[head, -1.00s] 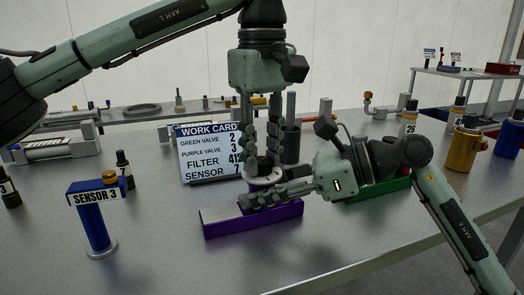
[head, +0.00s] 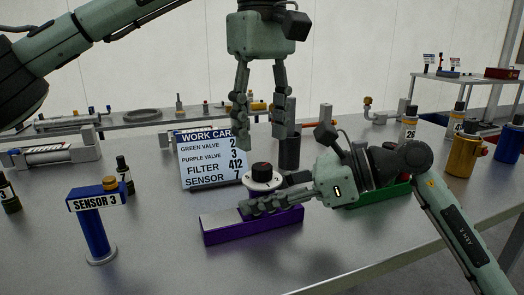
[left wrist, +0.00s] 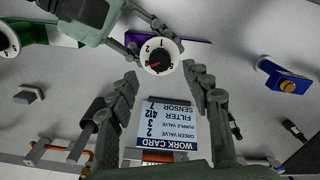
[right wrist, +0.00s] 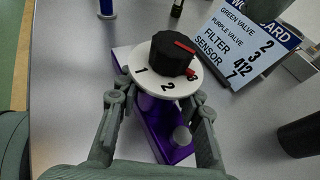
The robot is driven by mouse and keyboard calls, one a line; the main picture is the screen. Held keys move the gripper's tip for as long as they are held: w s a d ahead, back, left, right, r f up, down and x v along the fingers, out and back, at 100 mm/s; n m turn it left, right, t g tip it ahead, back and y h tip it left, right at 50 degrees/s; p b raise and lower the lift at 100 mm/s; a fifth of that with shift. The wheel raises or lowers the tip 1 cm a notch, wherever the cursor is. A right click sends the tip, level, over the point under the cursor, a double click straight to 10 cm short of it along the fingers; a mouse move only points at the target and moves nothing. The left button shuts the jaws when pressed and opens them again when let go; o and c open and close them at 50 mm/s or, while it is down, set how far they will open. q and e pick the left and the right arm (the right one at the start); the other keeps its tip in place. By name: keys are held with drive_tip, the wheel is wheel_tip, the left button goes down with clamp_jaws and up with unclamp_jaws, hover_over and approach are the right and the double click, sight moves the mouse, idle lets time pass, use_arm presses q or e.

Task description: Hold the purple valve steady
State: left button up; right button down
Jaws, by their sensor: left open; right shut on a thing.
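The purple valve (head: 255,229) lies on the table with a long purple base, a white numbered dial (head: 262,185) and a black knob (head: 262,170). My right gripper (head: 250,207) is shut on the valve just below the dial; in the right wrist view its fingers (right wrist: 160,95) flank the valve body. There the knob (right wrist: 173,53) has a red stripe, and a red pointer sits past the 2, partly covering a digit. My left gripper (head: 261,140) is open and empty above the knob, clear of it. The work card (head: 210,160) behind lists purple valve 3.
A green base (head: 378,196) lies right of the valve, partly behind my right arm. A dark cylinder (head: 289,150) stands behind it. The blue Sensor 3 post (head: 95,232) stands at left. Yellow and blue canisters (head: 463,150) are at far right. The front table area is clear.

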sight(262, 166)
use_arm(q)
wheel_tip(262, 166, up, 7)
drive_tip(key=shift+f, duration=0.1)
idle(0.4)
use_arm(e)
drive_tip(key=c, duration=0.9)
unclamp_jaws()
